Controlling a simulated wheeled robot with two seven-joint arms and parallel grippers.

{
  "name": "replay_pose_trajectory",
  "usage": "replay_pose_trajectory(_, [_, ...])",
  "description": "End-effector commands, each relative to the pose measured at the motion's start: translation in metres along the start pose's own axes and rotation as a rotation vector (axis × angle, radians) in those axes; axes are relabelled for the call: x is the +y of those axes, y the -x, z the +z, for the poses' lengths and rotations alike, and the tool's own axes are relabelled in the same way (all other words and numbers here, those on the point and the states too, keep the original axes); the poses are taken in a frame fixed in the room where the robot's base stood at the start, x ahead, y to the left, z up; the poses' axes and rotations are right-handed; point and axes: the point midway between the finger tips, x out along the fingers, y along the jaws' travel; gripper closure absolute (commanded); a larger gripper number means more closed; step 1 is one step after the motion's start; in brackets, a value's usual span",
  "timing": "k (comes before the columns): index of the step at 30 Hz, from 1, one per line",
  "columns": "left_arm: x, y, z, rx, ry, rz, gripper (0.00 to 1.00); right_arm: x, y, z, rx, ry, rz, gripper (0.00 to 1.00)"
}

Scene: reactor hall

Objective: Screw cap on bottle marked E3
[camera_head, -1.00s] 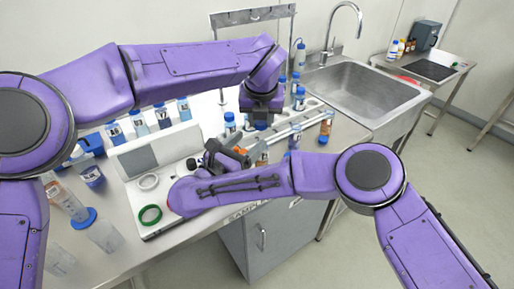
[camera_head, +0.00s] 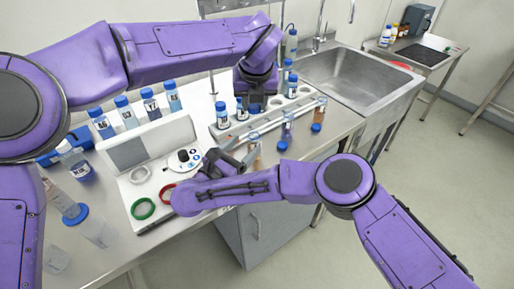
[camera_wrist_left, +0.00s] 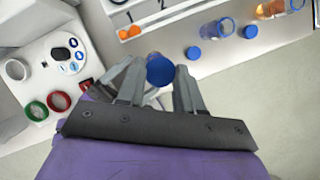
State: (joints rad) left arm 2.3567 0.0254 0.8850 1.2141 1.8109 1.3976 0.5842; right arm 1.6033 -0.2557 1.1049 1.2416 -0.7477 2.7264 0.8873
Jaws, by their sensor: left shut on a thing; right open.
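My left gripper (camera_head: 256,104) points down over the sample rack (camera_head: 222,133). My right gripper (camera_head: 236,158) is open, low in front of the rack beside the white device. I cannot read any label as E3.
A white device (camera_head: 163,205) with a green ring (camera_head: 144,208) and a red ring (camera_head: 168,192) lies left of my right gripper. Labelled bottles (camera_head: 126,113) stand behind it. The sink (camera_head: 350,75) is at the back right. An orange bottle (camera_head: 319,115) stands at the rack's right end.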

Motion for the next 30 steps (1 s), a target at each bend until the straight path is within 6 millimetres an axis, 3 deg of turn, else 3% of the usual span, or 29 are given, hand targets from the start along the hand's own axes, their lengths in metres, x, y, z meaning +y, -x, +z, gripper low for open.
replay_pose_trajectory(2, [0.000,0.000,0.000,0.000,0.000,0.000,0.92,-0.001,-0.003,-0.014,0.004,0.002,-0.003,0.29])
replay_pose_trajectory(6, [-0.001,0.000,0.000,0.000,-0.001,0.000,0.92,-0.002,-0.034,-0.012,0.003,0.001,-0.007,0.29])
replay_pose_trajectory(12, [-0.001,0.000,0.000,0.000,-0.001,-0.001,0.92,-0.001,-0.064,-0.011,0.001,0.001,-0.004,0.29])
replay_pose_trajectory(25, [-0.001,0.000,0.000,0.000,-0.001,-0.001,0.92,-0.001,-0.075,-0.010,-0.001,0.000,-0.001,0.29])
replay_pose_trajectory(26, [-0.001,0.000,0.000,0.000,-0.002,-0.001,0.92,-0.001,-0.075,-0.010,-0.001,0.000,-0.001,0.35])
replay_pose_trajectory(30, [-0.001,0.000,0.000,0.000,-0.002,-0.001,0.92,-0.001,-0.075,-0.010,-0.001,0.000,-0.001,0.81])
